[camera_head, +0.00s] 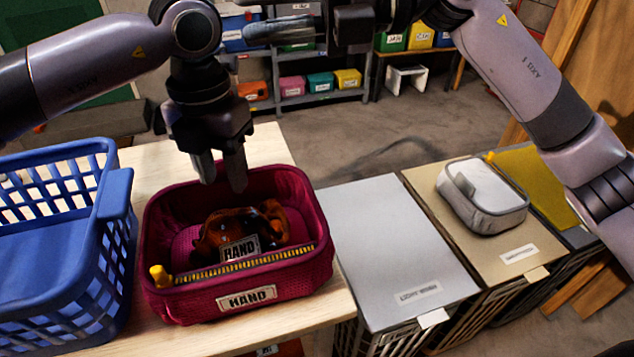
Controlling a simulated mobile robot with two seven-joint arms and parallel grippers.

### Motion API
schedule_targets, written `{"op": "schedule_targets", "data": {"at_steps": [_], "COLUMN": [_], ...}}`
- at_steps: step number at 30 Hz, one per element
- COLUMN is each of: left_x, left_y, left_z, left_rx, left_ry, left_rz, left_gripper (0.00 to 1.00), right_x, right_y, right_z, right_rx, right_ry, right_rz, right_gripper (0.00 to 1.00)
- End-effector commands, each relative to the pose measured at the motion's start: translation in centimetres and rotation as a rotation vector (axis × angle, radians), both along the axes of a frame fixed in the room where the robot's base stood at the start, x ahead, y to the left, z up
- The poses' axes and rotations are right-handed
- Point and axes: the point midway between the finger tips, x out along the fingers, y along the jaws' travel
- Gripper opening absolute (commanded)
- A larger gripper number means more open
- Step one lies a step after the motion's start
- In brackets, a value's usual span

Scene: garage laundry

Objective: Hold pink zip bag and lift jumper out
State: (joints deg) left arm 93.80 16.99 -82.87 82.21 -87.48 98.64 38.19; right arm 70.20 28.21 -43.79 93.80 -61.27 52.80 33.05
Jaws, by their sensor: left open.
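The pink zip bag (168,218) stands open on the pale wooden table, with a yellow zip along its front edge and a "HAND" label on its front. The jumper, a crumpled orange-brown and dark bundle (272,222), lies inside the bag with its own "HAND" label. My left gripper (222,182) points down over the bag's back rim, above and behind the jumper, with its fingers apart and nothing between them. My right gripper (280,31) is at the top of the view, pointing left, away from the bag; its finger gap is unclear.
A blue basket (112,240) stands left of the bag on the table (140,155). To the right are lidded hampers with a grey lid (390,240) and a tan lid (450,225). A grey-white zip bag (480,212) sits on the tan lid. Shelves with coloured bins stand behind.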

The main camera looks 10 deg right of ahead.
Motion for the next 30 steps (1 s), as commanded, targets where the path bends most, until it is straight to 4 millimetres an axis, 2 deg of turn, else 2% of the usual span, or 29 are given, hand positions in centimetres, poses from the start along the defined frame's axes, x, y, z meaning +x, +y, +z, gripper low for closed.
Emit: {"op": "schedule_targets", "data": {"at_steps": [6, 10, 11, 16, 21, 25, 30], "left_x": [0.0, 0.0, 0.0, 0.0, 0.0, 0.0, 0.0], "left_y": [0.0, 0.0, 0.0, 0.0, 0.0, 0.0, 0.0], "left_z": [0.0, 0.0, 0.0, 0.0, 0.0, 0.0, 0.0], "left_rx": [0.000, 0.000, 0.000, 0.000, 0.000, 0.000, 0.000], "left_ry": [0.000, 0.000, 0.000, 0.000, 0.000, 0.000, 0.000], "left_rz": [0.000, 0.000, 0.000, 0.000, 0.000, 0.000, 0.000], "left_gripper": [0.43, 0.43, 0.43, 0.43, 0.43, 0.43, 0.43], "right_x": [0.6, 1.2, 1.5, 2.0, 1.6, 1.0, 0.5], "right_y": [-1.8, -2.9, -2.9, -1.5, -1.6, -2.6, -4.1], "right_z": [3.0, 3.5, 2.7, -6.0, -14.2, -19.1, -22.9], "right_rx": [-0.242, -0.416, -0.480, -0.762, -1.028, -1.212, -1.375], "right_ry": [-0.158, -0.211, -0.204, -0.073, 0.046, 0.112, 0.158], "right_rz": [-0.072, -0.133, -0.143, -0.121, -0.103, -0.108, -0.120], "right_gripper": [0.37, 0.37, 0.37, 0.37, 0.37, 0.37, 0.37]}}
